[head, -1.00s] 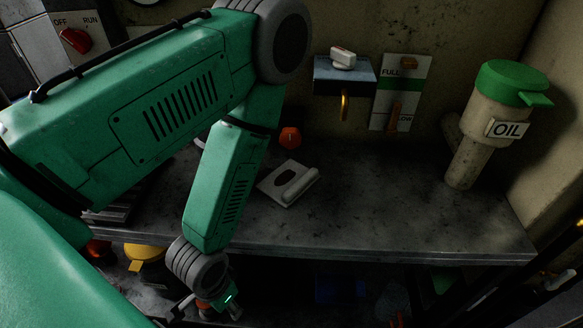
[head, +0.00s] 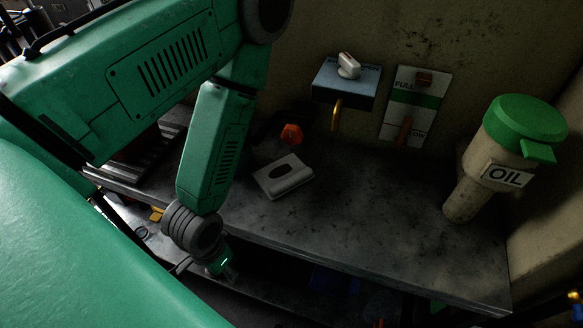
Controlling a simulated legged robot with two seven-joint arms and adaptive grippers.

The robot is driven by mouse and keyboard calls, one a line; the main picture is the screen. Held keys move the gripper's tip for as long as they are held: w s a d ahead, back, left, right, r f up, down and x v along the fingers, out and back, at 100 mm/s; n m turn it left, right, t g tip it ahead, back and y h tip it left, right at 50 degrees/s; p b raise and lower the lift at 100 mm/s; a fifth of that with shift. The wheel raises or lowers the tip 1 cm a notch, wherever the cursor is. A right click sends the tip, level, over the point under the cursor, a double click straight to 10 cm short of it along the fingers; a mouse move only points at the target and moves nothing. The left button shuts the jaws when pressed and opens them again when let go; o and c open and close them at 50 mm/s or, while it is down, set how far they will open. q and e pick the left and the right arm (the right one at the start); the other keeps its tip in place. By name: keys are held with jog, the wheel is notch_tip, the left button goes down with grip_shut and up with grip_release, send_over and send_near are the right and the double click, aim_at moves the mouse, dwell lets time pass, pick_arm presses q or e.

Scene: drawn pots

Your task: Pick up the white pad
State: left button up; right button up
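The white pad (head: 284,176) lies on the dark grey bench top, near its left part. It is a flat pale plate with a raised handle-like bar and a dark oval opening. My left gripper (head: 222,268) hangs below and left of the pad, in front of the bench's front edge and apart from the pad. Its fingers are small, dark and partly hidden, so I cannot tell if it is open or shut. My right gripper does not show.
The bench top (head: 350,220) is mostly clear right of the pad. An orange knob (head: 291,133) is behind the pad. A blue-grey box (head: 346,84) and a FULL/LOW panel (head: 414,105) are on the wall. An OIL container (head: 489,160) with green lid stands at the right. A lower shelf lies below.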

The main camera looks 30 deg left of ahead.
pick_arm(q)
jog(key=w+r+m+t+h+p, duration=0.2)
jog(key=w+r+m+t+p, duration=0.2)
jog(key=w+r, duration=1.6)
jog(key=b, duration=0.1)
send_over(292, 179)
jog(key=s+a, duration=0.2)
notch_tip(292, 179, down, 6)
jog(key=shift+s+d+f, duration=0.1)
jog(key=shift+d+f+m, duration=0.3)
jog(key=shift+d+f, duration=0.05)
jog(key=shift+w+d+f, duration=0.15)
jog(key=shift+w+f, duration=0.1)
jog(key=x, duration=0.3)
jog(key=shift+w+a+f, duration=0.2)
jog(key=shift+a+f, duration=0.1)
jog(key=shift+f, duration=0.05)
jog(key=shift+w+a+f, duration=0.1)
jog(key=shift+w+f, duration=0.1)
jog(key=shift+f, duration=0.25)
jog(key=shift+s+d+r, duration=0.1)
jog(key=shift+d, duration=0.45)
grip_shut()
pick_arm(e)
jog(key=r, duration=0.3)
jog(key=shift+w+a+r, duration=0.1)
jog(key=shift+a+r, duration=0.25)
